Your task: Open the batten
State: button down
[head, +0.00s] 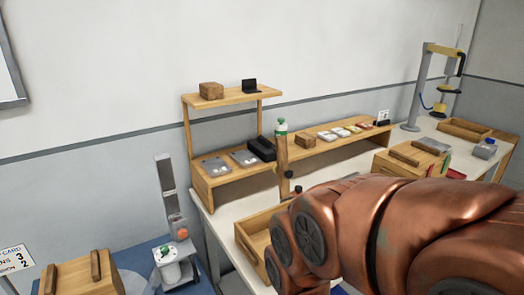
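I cannot tell for sure which thing is the batten. A wooden box (82,274) with dark wooden strips across its top stands at the lower left. A second wooden box (409,161) with similar strips on top stands on the bench at the right. Both tops look shut. My copper-coloured arm fills the lower right and hides part of the bench. My gripper is not in view.
An open wooden tray (262,232) lies on the white bench beside my arm. A wooden shelf (232,97) carries a wooden block and a small black item. A blue surface (148,262) at the left holds a white container. A grey stand (424,88) rises at the back right.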

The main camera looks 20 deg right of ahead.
aim_at(281, 150)
jog(key=u, duration=0.45)
jog(key=k, duration=1.1)
jog(key=z, duration=0.2)
jog(key=i, duration=0.6)
jog(key=z, duration=0.8)
jog(key=i, duration=0.85)
jog(key=u, duration=0.2)
